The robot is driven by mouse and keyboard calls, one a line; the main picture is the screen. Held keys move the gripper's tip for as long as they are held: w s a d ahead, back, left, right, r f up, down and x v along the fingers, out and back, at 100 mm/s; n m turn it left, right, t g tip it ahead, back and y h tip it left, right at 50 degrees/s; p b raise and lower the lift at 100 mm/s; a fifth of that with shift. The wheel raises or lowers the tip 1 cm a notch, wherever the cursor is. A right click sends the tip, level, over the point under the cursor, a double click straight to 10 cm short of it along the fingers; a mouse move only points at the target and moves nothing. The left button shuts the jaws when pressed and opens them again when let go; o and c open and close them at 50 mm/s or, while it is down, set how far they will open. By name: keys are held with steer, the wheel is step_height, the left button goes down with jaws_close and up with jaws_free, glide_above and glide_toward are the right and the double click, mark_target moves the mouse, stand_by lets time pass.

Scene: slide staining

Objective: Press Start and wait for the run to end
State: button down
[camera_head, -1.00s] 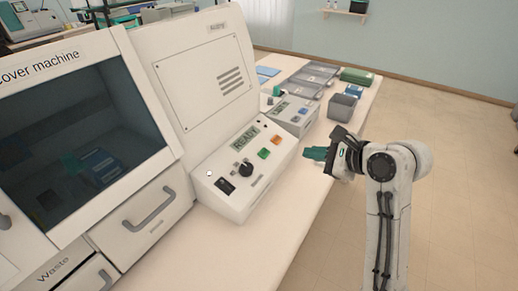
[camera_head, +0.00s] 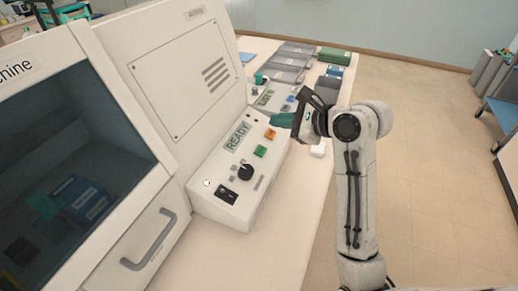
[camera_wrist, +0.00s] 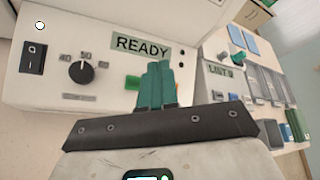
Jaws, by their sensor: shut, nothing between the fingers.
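The machine's control panel (camera_head: 222,185) faces me, with a display (camera_head: 237,137) reading READY. Below the display are a green button (camera_head: 260,152) and an orange button (camera_head: 271,134). A black knob (camera_head: 245,172) and a black rocker switch (camera_head: 227,194) sit lower left. In the wrist view the green button (camera_wrist: 132,83) shows just left of my fingers, and the orange button is mostly hidden behind them. My gripper (camera_head: 274,120) is shut and empty, its green fingertips near the orange button in the head view. I cannot tell whether they touch the panel.
A dark-windowed cabinet (camera_head: 75,160) with a drawer (camera_head: 150,245) stands at the left. Behind my gripper are a second small panel (camera_head: 268,97), grey trays (camera_head: 290,62) and a green box (camera_head: 335,55). The bench front is clear; open floor lies right.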

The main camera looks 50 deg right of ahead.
steer(key=shift+f, duration=0.1)
steer(key=b, duration=1)
glide_above(260, 151)
steer(key=s+d, duration=0.1)
steer(key=s, duration=0.2)
step_height(260, 151, down, 6)
steer(key=shift+f, duration=0.1)
steer(key=shift+w+a+f, duration=0.1)
steer(key=shift+w+f, duration=0.1)
steer(key=shift+f, duration=0.25)
steer(key=shift+w+f, duration=0.15)
steer(key=shift+f, duration=0.3)
steer(key=shift+f+p, duration=0.1)
steer(key=shift+p, duration=0.4)
steer(key=shift+w+a+f, duration=0.1)
steer(key=shift+w+f, duration=0.05)
steer(key=shift+f, duration=0.15)
